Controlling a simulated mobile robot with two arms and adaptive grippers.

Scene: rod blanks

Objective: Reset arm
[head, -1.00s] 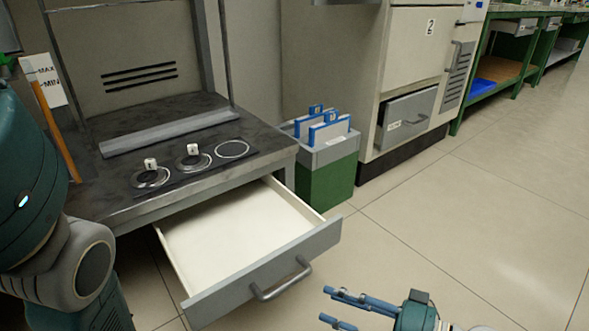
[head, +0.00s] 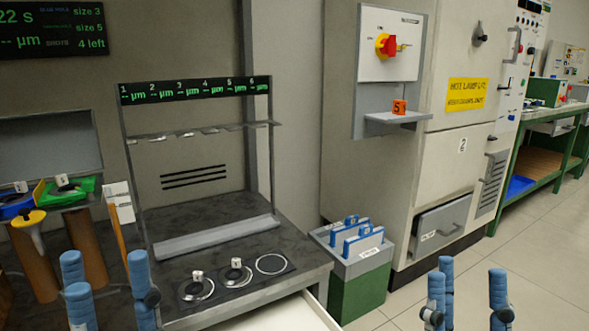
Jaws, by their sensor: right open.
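My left gripper (head: 107,272) stands at the lower left with blue fingers pointing up. Its fingers are apart and I see nothing held between them. My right gripper (head: 468,272) stands at the lower right, fingers also up and spread, empty, in front of the grey machine. Both show only their finger ends; wrists and arms are below the picture.
A bench (head: 215,225) with a ringed pad (head: 235,282) and a display gantry (head: 195,90) stands ahead. Its pale drawer (head: 285,316) is open at the bottom edge. A green bin (head: 358,295) is beside it. Open floor (head: 535,235) lies right.

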